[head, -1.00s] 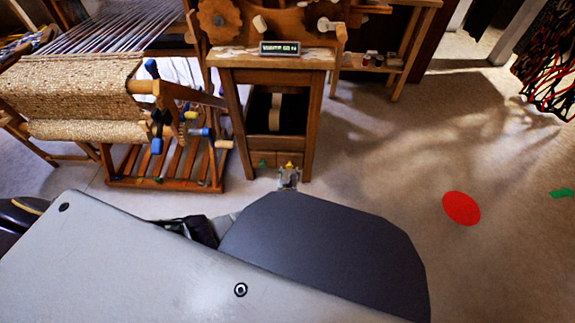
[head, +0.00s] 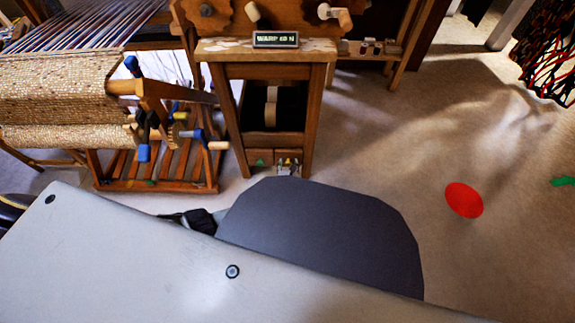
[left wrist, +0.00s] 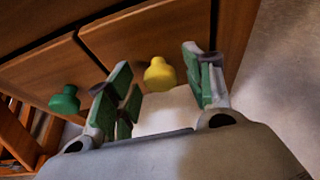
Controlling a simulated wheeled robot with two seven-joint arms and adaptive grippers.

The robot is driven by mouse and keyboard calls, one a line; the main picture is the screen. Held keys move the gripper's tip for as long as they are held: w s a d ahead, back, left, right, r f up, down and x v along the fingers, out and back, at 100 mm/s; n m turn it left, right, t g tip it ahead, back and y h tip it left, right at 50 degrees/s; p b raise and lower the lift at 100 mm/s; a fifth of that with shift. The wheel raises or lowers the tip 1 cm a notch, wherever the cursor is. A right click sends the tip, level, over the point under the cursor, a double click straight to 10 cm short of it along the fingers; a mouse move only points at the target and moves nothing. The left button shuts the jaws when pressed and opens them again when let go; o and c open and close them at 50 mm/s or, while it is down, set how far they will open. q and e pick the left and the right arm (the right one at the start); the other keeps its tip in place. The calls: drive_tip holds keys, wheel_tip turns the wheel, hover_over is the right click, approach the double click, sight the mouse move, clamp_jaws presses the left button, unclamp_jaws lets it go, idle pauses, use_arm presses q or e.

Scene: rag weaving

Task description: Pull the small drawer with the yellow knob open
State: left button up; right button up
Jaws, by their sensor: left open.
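The yellow knob (left wrist: 160,75) sits on the front of a small wooden drawer (left wrist: 135,38) low in the wooden stand; the drawer looks shut. A green knob (left wrist: 64,101) is on the neighbouring drawer to its left. My left gripper (left wrist: 160,88) is open, with its green-padded fingers on either side of the yellow knob; I see no clear contact. In the head view my left gripper (head: 288,168) is small, in front of the lower right drawer, and partly covers it. My right gripper is not in view.
A loom (head: 60,95) with woven cloth and a slatted base stands to the left. The stand has a sign (head: 275,40) on top. A red disc (head: 464,200) lies on the floor at right, where the floor is mostly clear.

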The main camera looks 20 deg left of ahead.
use_arm(q)
clamp_jaws()
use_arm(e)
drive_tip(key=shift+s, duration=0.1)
